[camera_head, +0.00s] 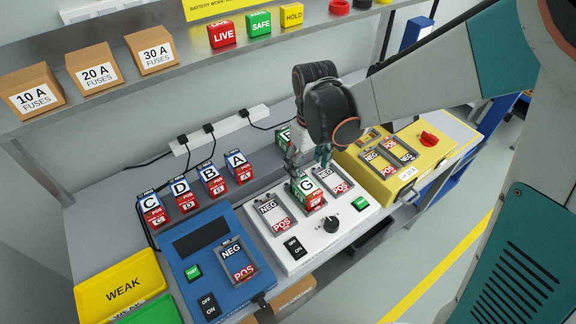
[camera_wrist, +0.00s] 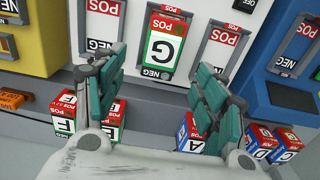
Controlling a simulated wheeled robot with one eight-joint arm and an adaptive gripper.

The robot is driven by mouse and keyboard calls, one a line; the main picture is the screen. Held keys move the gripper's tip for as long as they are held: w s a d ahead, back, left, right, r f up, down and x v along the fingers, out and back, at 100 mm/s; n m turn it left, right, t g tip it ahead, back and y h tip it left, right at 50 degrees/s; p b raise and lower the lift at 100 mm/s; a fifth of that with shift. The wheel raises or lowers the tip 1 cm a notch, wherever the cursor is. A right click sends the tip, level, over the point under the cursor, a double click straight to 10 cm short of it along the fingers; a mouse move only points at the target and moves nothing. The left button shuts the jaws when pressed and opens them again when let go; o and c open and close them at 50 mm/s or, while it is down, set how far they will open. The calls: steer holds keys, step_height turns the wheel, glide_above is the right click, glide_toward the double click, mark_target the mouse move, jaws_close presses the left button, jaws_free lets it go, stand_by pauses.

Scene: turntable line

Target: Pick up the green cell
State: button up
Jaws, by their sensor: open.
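I cannot tell from these frames whether a finger touches the cell.
Empty slots flank the cell in the white box. A blue box (camera_head: 181,268) and a yellow box (camera_head: 377,190) stand on either side. Blue-labelled cells A to D (camera_head: 210,178) stand behind. Two more cells (camera_wrist: 62,113) show at lower left in the wrist view. A shelf (camera_head: 172,72) runs above.

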mark_target(306, 185)
step_height(306, 185, down, 4)
steer(key=shift+b, duration=0.45)
steer(key=shift+s+f+b, duration=0.2)
steer(key=shift+f+b, duration=1.1)
steer(key=shift+f, duration=1.45)
steer(key=shift+r, duration=0.1)
jaws_close()
